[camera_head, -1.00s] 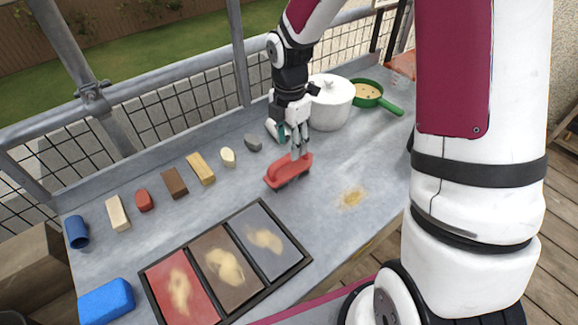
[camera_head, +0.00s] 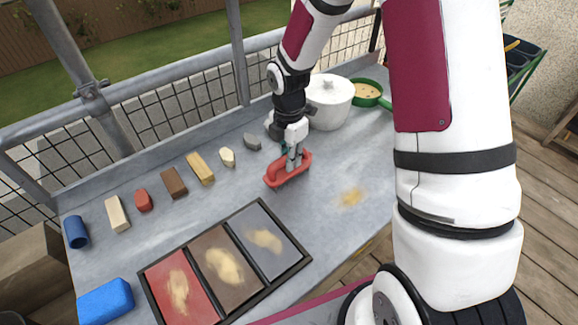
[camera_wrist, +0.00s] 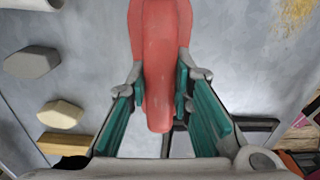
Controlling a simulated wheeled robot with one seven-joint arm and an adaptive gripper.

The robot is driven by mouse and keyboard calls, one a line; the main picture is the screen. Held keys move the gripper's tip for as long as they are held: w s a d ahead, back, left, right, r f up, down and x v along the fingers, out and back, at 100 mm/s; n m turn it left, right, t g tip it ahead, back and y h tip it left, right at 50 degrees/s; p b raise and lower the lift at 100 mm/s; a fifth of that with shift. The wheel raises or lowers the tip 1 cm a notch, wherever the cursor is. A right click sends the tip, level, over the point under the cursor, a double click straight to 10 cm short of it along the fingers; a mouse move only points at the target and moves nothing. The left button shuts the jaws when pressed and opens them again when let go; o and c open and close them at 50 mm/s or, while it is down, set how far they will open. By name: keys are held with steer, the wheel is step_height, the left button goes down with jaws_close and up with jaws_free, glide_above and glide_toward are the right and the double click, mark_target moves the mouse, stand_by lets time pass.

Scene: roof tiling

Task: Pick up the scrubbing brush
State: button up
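The scrubbing brush (camera_head: 272,181) is red with a raised handle and rests on the grey worktop, right of the tray's upper corner. My gripper (camera_head: 292,164) is down at its handle. In the wrist view, the brush (camera_wrist: 160,60) runs up the middle of the picture. The teal-padded fingers of my gripper (camera_wrist: 160,85) lie along both sides of the handle, close against it, and appear shut on it. The underside of the brush is hidden in the wrist view.
A dark-framed tray (camera_head: 216,318) with three stained panels lies in front. A row of small blocks runs along the back, ending with a grey stone (camera_head: 252,141). A white pot (camera_head: 328,103) and green pan (camera_head: 367,93) stand behind. A yellowish stain (camera_head: 352,197) marks the worktop at right.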

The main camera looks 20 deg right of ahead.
steer(key=shift+r, duration=0.1)
jaws_close()
steer(key=shift+r, duration=0.55)
step_height(320, 180, up, 2)
steer(key=shift+r, duration=0.2)
steer(key=s+d+p, duration=0.1)
steer(key=s+d, duration=0.1)
steer(key=s, duration=0.5)
steer(key=s+d+r, duration=0.1)
steer(key=s+d, duration=0.1)
steer(key=s, duration=0.6)
steer(key=shift+s+d+r+p, duration=0.15)
steer(key=shift+d+r+p, duration=0.1)
steer(key=shift+p, duration=0.1)
